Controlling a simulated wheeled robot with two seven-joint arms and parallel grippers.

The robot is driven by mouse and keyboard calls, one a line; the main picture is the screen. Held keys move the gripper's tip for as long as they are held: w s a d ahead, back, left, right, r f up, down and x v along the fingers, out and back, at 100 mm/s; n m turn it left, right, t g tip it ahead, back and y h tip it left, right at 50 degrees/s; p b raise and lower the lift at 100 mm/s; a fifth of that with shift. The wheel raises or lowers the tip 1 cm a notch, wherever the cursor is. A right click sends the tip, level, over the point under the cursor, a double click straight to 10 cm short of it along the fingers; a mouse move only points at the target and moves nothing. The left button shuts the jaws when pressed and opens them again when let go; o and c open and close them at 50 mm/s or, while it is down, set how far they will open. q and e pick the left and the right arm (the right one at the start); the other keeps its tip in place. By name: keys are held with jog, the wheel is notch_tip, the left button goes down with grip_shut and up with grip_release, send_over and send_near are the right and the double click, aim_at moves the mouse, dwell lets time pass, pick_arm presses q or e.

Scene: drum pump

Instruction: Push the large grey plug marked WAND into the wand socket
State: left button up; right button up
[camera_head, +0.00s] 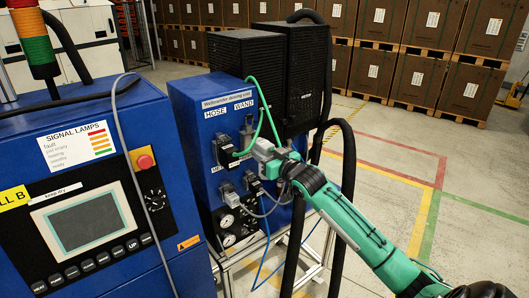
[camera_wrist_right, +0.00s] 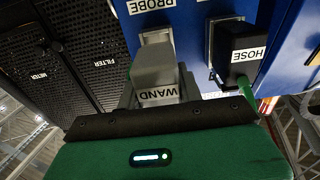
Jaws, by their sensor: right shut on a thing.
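My right gripper (camera_head: 270,158) is at the blue pump panel (camera_head: 197,125), shut on the grey plug marked WAND. In the right wrist view the WAND plug (camera_wrist_right: 156,70) sits between the fingers of this gripper (camera_wrist_right: 158,92), its label facing the camera. The plug's front end overlaps the grey wand socket (camera_wrist_right: 156,36) on the panel. How deep it is in the socket cannot be told. In the head view the gripper mostly hides plug and socket, below the WAND label (camera_head: 244,105). My left gripper is not in view.
A black HOSE plug (camera_wrist_right: 242,55) is seated beside the wand position, with a green cable. A grey plug (camera_head: 229,193) and a black plug (camera_head: 253,182) sit lower, above gauges (camera_head: 226,221). Black filter boxes (camera_head: 240,62) and thick black hoses (camera_head: 347,190) stand close by.

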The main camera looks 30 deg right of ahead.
aim_at(256, 146)
jog(key=shift+w, duration=0.25)
dwell(0.5)
jog(key=shift+r+p, duration=0.1)
jog(key=shift+p, duration=0.25)
jog(key=shift+w+a, duration=0.15)
jog(key=shift+w, duration=1.05)
dwell(0.7)
jog(key=shift+w, duration=0.75)
dwell(1.2)
jog(key=o, duration=1.2)
jog(key=shift+w, duration=0.1)
jog(key=shift+c, duration=0.2)
